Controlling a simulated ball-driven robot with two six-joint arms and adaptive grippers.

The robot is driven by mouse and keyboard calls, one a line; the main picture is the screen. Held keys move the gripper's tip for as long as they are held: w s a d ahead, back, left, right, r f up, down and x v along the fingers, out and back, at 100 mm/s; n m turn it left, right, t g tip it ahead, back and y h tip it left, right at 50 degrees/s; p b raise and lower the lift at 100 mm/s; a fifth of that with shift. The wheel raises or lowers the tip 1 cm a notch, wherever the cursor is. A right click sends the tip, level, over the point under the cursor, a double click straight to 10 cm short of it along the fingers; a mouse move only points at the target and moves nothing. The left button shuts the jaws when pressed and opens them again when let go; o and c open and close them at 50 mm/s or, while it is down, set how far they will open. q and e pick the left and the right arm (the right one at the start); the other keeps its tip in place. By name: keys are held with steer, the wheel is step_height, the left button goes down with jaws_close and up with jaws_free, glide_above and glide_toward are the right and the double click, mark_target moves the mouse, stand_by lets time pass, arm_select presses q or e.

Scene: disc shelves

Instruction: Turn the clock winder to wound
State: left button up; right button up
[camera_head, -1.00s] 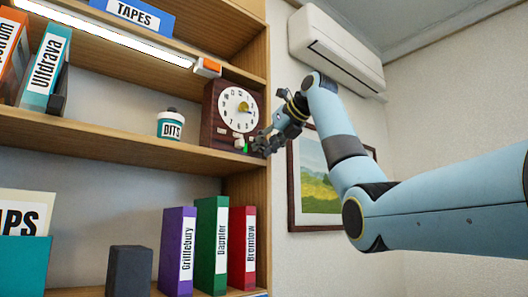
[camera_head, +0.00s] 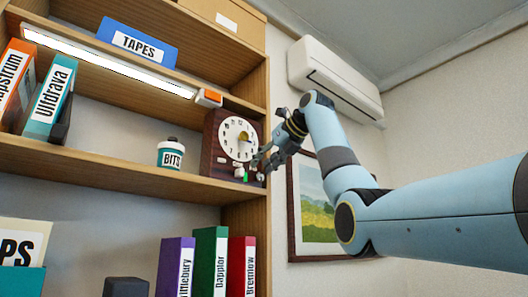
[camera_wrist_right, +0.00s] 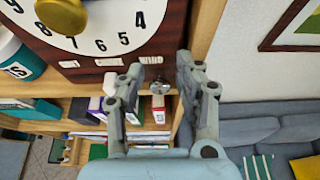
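A dark red-brown clock (camera_head: 212,160) with a round white dial (camera_head: 238,138) stands at the right end of the middle shelf. It shows close up in the right wrist view (camera_wrist_right: 165,30), with a gold knob (camera_wrist_right: 62,14) on the dial and pale labels below. A small shiny metal knob (camera_wrist_right: 160,86), probably the winder, shows between my right fingers in that view. My right gripper (camera_head: 262,166) is at the clock's lower right corner. Its fingers (camera_wrist_right: 158,74) are apart, one either side of the knob; contact cannot be told. My left gripper is not in view.
A BITS jar (camera_head: 171,154) stands left of the clock on the middle shelf (camera_head: 110,172). The bookcase's right side panel is close to my gripper. A framed picture (camera_head: 315,215) hangs on the wall to the right. Binders stand on the lower shelf.

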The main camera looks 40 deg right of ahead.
mark_target(256, 151)
step_height(256, 151, up, 6)
steer(key=shift+r, duration=0.1)
stand_by(0.8)
